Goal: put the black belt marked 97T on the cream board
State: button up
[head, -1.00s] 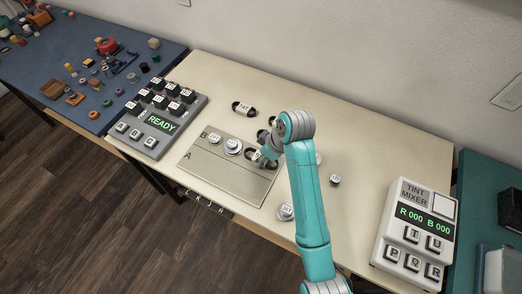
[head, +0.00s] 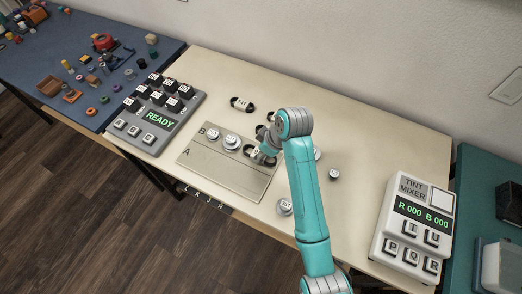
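The cream board (head: 212,178) lies on the table, with rows marked A and B. Two round silver pulleys (head: 232,142) stand in row B. A black belt with a white label (head: 251,151) is at the right of that row, partly hidden by my gripper (head: 262,157); its label is too small to read. My gripper is low over the board's right part, at or touching this belt. Its fingers are mostly hidden, so I cannot tell if they are open or shut. Another black belt with a white label (head: 242,104) lies on the table behind the board.
A keypad box reading READY (head: 158,120) stands left of the board. A tint mixer (head: 414,225) stands at the right. Loose round parts lie at the board's right (head: 285,207) and farther right (head: 333,174). My arm hides the table behind it.

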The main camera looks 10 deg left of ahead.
jog(key=shift+f, duration=0.15)
jog(key=o, duration=1.2)
jog(key=v, duration=0.6)
jog(key=shift+d+r, duration=0.1)
jog(key=shift+r, duration=0.25)
jog(key=shift+s+d+r, duration=0.1)
jog(key=shift+d+r, duration=0.05)
jog(key=shift+r, duration=0.2)
